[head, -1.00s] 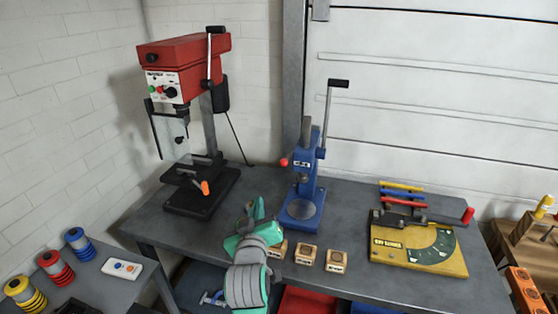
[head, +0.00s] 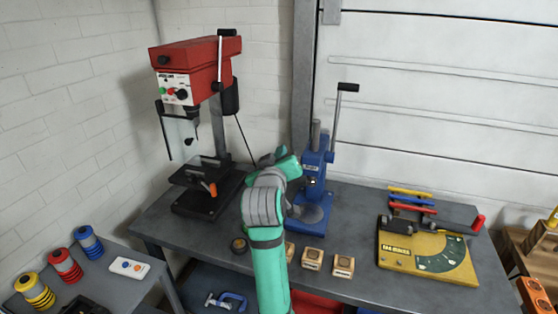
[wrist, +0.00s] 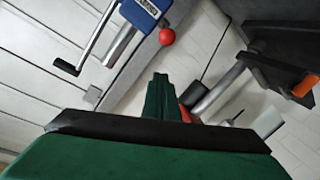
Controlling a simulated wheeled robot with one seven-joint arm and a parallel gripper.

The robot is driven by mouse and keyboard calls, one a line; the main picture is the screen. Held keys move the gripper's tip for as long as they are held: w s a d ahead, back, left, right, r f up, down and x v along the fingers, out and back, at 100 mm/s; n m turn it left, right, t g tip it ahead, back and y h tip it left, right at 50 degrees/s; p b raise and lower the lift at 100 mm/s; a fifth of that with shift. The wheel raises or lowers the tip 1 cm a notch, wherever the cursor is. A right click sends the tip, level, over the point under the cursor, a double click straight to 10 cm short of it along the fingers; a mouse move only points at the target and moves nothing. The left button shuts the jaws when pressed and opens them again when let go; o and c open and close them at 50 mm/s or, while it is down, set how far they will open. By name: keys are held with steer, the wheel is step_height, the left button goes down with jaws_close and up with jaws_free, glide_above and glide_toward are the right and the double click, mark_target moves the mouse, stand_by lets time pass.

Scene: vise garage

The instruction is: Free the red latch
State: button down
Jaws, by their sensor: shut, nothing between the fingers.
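The blue arbor press (head: 314,180) stands at the back of the grey bench with its dark-tipped lever raised. Its red ball knob (wrist: 167,36) shows in the wrist view, apart from the fingertips, and is hidden in the head view. I cannot tell for certain whether this knob is the red latch. My green gripper (head: 276,155) is raised just left of the press head in the head view. In the wrist view its fingers (wrist: 160,82) are shut and empty. A bit of red (wrist: 185,114) shows beside the fingers, mostly hidden.
The red drill press (head: 190,65) stands at the back left. Wooden blocks (head: 312,259) lie along the bench front. A yellow fixture (head: 425,262) with a red-ended handle (head: 478,224) sits at the right. Spools (head: 65,266) stand on the left table. My arm hides some of the bench.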

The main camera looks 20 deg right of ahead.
steer(key=shift+w+d+f, duration=0.15)
steer(key=shift+d+f, duration=0.45)
steer(key=shift+f, duration=0.3)
steer(key=shift+w+d+f, duration=0.15)
steer(key=shift+d+f, duration=0.4)
steer(key=shift+f, duration=0.3)
